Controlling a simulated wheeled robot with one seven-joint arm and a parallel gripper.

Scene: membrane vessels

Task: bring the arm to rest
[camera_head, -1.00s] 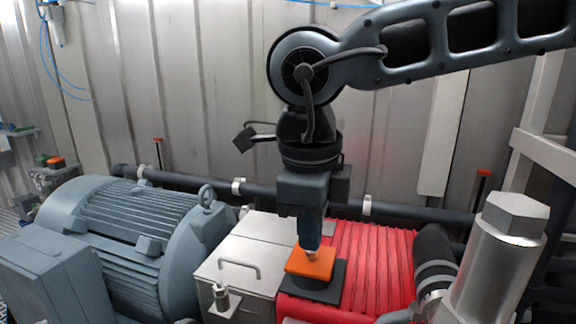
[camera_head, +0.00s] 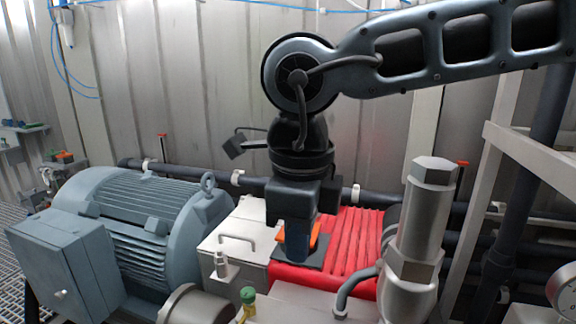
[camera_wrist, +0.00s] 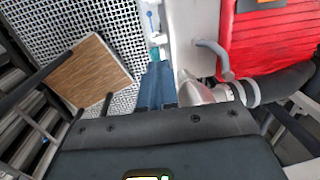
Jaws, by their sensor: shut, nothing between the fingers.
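My arm hangs over the red ribbed machine, with my gripper (camera_head: 298,252) pointing down at its end. The blue fingers are together and empty; they also show in the wrist view (camera_wrist: 157,85). In the head view the gripper stands in front of an orange block (camera_head: 314,233) on a dark plate (camera_head: 312,257) and hides part of it. I cannot tell the exact gap between them. In the wrist view only an edge of the orange shows at the top right.
The red ribbed housing (camera_head: 352,238) and a tall metal cylinder with a hex top (camera_head: 425,215) stand right of my gripper. A grey motor (camera_head: 145,215) and a metal box with a handle (camera_head: 225,240) are left. A brown board (camera_wrist: 90,70) lies over the grating.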

